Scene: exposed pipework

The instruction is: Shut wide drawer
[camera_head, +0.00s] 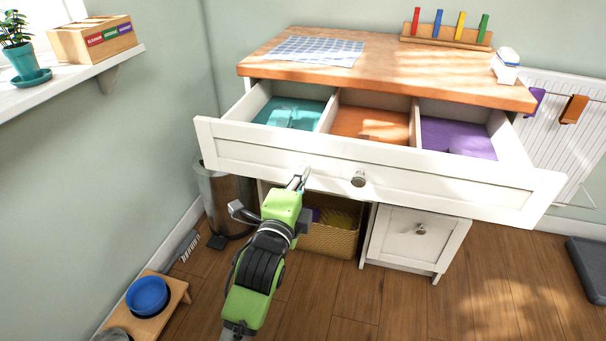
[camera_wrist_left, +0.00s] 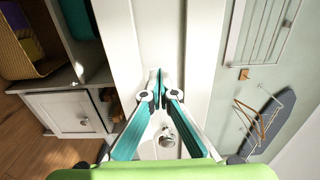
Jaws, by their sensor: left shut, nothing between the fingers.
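The wide drawer (camera_head: 265,151) is white and pulled well out from under the wooden top. It has a teal, an orange and a purple compartment and a round knob (camera_head: 358,180) on its front. My left gripper (camera_head: 301,176) is at the drawer front, left of the knob, with its fingers shut and empty. In the left wrist view the gripper (camera_wrist_left: 158,78) points at the white drawer front (camera_wrist_left: 205,60), and the knob (camera_wrist_left: 166,140) shows behind the fingers. I cannot tell whether the tips touch the front. My right gripper is not in view.
The wooden top (camera_head: 390,75) bears a checked cloth (camera_head: 315,50), a peg rack (camera_head: 446,40) and a small white item (camera_head: 506,66). Below are a small cabinet (camera_head: 415,240), a woven basket (camera_head: 328,239) and a metal bin (camera_head: 222,200). A bowl stand (camera_head: 172,297) stands lower left.

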